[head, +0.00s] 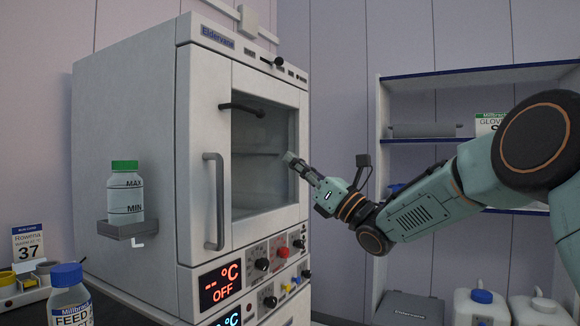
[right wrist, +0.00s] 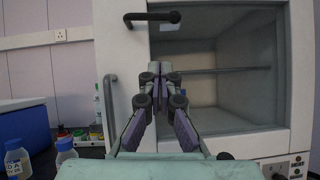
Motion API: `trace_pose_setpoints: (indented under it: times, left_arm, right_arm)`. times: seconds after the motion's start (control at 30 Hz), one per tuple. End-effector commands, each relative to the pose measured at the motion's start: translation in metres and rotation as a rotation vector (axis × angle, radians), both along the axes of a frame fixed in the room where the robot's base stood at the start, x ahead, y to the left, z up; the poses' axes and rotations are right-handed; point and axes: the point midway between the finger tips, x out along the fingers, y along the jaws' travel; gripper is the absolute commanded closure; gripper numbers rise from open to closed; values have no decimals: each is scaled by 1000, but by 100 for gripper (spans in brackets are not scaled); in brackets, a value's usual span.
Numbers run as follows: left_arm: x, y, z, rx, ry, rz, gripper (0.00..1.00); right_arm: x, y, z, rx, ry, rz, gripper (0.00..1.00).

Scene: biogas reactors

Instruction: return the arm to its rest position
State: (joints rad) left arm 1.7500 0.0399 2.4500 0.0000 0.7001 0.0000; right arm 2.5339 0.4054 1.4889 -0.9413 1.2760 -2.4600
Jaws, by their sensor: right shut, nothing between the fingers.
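My right arm comes in from the right in the head view. Its gripper (head: 290,160) is shut and empty, in front of the glass door of the white cabinet (head: 125,90). In the right wrist view the gripper (right wrist: 160,70) has its fingertips together, with the door window behind them. I cannot tell how far the fingertips are from the glass. My left gripper is not in either view.
The cabinet door has a vertical handle (head: 214,200) and a dark latch (head: 242,109). A green-capped bottle (head: 125,195) sits on a side bracket. A blue-capped feed bottle (head: 70,300) stands front left. Shelves (head: 440,138) and white canisters (head: 482,305) stand behind my right arm.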

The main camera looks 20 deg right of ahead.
Motion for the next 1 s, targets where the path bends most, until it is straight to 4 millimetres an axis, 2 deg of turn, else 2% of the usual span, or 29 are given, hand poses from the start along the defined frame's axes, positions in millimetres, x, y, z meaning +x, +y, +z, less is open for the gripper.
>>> trace_pose_setpoints:
  times: [0.17,0.3,0.43,0.57,0.67,0.77,0.87,1.0]
  left_arm:
    - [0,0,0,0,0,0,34]
    - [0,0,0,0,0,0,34]
    - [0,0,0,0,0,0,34]
    - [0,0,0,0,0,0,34]
    - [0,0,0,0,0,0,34]
    - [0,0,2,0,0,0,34]
    - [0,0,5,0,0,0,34]
    - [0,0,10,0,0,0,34]
  right_arm:
    - [0,0,0,3,2,2,100]
    - [1,0,-1,71,57,55,100]
    - [9,-7,-9,266,210,151,100]
    - [16,-13,-33,543,415,247,100]
    - [21,-13,-63,774,582,312,100]
    - [25,-9,-106,1023,755,358,100]
    - [23,-3,-160,1290,927,372,100]
    - [6,7,-248,1693,1139,327,100]
